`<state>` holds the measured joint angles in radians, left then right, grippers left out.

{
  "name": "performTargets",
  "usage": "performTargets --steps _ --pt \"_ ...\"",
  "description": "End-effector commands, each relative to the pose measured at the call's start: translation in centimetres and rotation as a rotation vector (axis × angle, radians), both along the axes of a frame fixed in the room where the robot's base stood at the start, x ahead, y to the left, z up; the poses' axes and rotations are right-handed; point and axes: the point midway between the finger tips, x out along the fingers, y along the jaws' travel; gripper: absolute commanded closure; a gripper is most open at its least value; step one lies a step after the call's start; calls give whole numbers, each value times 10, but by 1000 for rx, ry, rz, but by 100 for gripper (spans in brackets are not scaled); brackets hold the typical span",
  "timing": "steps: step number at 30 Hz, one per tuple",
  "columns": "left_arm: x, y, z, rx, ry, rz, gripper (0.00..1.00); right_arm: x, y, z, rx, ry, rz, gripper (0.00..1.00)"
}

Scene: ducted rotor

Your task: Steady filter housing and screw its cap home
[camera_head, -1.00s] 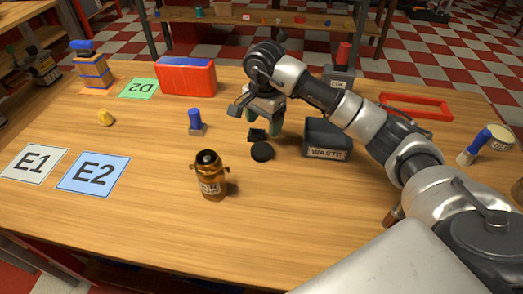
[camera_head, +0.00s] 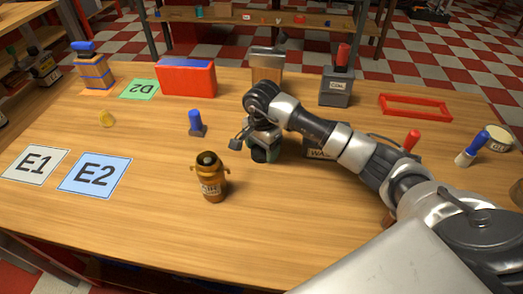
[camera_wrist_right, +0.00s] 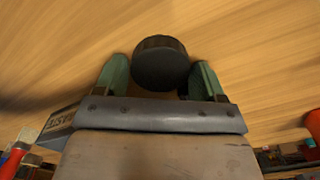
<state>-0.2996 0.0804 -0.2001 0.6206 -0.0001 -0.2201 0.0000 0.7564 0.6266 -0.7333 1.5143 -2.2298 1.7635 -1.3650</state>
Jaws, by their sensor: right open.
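The filter housing (camera_head: 211,184) is a brass-brown canister with a white label and two side lugs, upright on the wooden table, its top uncapped. The cap, a black ridged disc (camera_wrist_right: 161,62), lies between the fingers in the right wrist view. In the head view my right gripper hides most or all of it. My right gripper (camera_head: 262,153) is low over the table, right of and a little behind the housing. Its green fingers (camera_wrist_right: 160,80) are open on either side of the cap; contact cannot be told. My left gripper is not in view.
A dark waste bin (camera_head: 318,152) stands just right of the gripper, partly behind my arm. A blue-handled item (camera_head: 196,122) stands behind the housing. A red box (camera_head: 186,79) is at the back. The table in front of the housing is clear.

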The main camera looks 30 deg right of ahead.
Motion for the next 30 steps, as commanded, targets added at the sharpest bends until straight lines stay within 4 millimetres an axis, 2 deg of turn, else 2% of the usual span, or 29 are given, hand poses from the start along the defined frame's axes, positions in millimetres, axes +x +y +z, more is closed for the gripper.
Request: performTargets --steps 12,18,26,30 --pt "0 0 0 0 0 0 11 0 0 -5 0 -1 1 32" --pt "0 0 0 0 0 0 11 0 0 -4 0 -1 0 60" --pt "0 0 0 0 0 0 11 0 0 -3 1 -2 1 60" --pt "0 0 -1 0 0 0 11 1 0 6 0 -3 1 60"
